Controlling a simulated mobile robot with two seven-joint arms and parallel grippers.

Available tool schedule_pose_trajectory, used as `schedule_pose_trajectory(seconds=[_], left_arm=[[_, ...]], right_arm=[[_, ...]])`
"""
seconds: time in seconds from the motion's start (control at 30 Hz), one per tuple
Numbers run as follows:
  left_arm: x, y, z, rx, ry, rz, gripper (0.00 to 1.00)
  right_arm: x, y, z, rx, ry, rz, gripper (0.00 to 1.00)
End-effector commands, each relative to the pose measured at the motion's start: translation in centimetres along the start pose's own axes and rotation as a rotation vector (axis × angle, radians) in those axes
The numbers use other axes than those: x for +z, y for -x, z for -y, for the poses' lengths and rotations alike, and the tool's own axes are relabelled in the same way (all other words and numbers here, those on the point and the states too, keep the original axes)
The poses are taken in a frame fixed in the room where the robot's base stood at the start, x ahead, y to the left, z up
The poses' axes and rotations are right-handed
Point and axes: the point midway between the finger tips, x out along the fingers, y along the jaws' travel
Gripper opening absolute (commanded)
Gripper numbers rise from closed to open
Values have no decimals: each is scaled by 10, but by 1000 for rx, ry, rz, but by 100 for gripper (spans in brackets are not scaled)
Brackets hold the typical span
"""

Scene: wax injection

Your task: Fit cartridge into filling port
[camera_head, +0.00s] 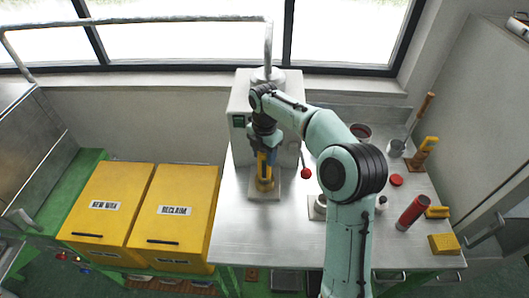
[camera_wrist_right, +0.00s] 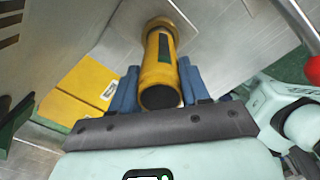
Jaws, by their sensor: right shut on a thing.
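A yellow cartridge (camera_head: 262,164) stands roughly upright in front of the grey machine. In the right wrist view the cartridge (camera_wrist_right: 159,68) shows a dark open end towards me and a dark green stripe. My right gripper (camera_head: 264,148) is shut on its upper part, with a blue finger on each side (camera_wrist_right: 158,88). A brass-coloured filling port (camera_head: 265,184) sits at the cartridge's lower end, on a metal base plate (camera_head: 264,195). I cannot tell how deep the cartridge sits in the port. My left gripper is not in view.
The grey machine (camera_head: 240,100) has a red-knobbed lever (camera_head: 306,174) right of the cartridge. A red cylinder (camera_head: 412,212), a yellow block (camera_head: 443,244) and cups crowd the bench's right side. Two yellow bins (camera_head: 174,213) stand left. The bench's front left is clear.

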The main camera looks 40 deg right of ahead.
Motion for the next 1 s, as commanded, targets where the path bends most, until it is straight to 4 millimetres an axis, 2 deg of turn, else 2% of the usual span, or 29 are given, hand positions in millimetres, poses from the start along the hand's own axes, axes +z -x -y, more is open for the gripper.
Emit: schedule_pose_trajectory(seconds=[0.8, 0.83, 0.9, 1.0], left_arm=[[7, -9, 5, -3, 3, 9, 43], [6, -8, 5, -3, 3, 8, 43], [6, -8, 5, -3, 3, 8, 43], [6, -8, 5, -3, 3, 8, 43]], right_arm=[[0, -21, 0, 0, 0, 0, 0], [0, -21, 0, 0, 0, 0, 52], [0, -20, 0, 0, 0, 0, 75], [0, -20, 0, 1, 0, 0, 76]])
